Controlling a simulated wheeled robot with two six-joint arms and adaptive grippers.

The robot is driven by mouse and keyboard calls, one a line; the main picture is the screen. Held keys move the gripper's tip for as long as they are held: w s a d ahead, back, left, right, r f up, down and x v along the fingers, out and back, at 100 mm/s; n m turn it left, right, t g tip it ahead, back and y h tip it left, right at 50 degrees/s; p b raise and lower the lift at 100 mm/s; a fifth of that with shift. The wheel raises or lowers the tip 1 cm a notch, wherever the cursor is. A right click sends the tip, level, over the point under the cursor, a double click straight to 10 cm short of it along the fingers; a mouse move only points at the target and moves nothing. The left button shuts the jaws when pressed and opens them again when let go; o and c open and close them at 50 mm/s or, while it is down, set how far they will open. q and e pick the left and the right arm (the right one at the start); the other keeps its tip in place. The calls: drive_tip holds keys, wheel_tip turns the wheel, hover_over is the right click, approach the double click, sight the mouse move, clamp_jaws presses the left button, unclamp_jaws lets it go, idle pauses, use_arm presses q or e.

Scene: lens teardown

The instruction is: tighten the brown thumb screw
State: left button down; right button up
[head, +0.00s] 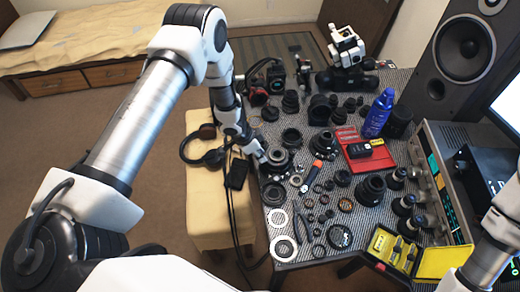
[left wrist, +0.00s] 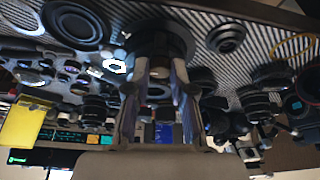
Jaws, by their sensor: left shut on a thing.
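My left gripper (head: 262,159) reaches down at the left edge of the table, over a dark round lens part (head: 278,161). In the left wrist view its two fingers (left wrist: 158,72) point at a dark round base (left wrist: 160,35). A small brownish piece, seemingly the brown thumb screw (left wrist: 159,73), shows between the fingertips, and the gripper is shut on it. The screw is hidden in the head view, and how deep it sits cannot be told. My right arm shows at the lower right of the head view, but its gripper is not in view.
The striped table is crowded with lens barrels and rings. A red tray (head: 385,160), a blue bottle (head: 378,113) and a yellow case (head: 395,247) stand to the right. Headphones (head: 205,153) lie on the beige stool (head: 205,215) left of the table.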

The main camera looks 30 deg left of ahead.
use_arm(q)
drive_tip(key=shift+m+p, duration=0.55)
drive_tip(key=shift+m, duration=0.05)
drive_tip(key=shift+h, duration=0.3)
drive_tip(key=c, duration=1)
unclamp_jaws()
drive_tip(key=shift+r, duration=0.1)
drive_tip(key=v, duration=1.1)
drive_tip(key=shift+w+a+r, duration=0.1)
drive_tip(key=shift+a+r, duration=0.05)
drive_tip(key=shift+r, duration=0.25)
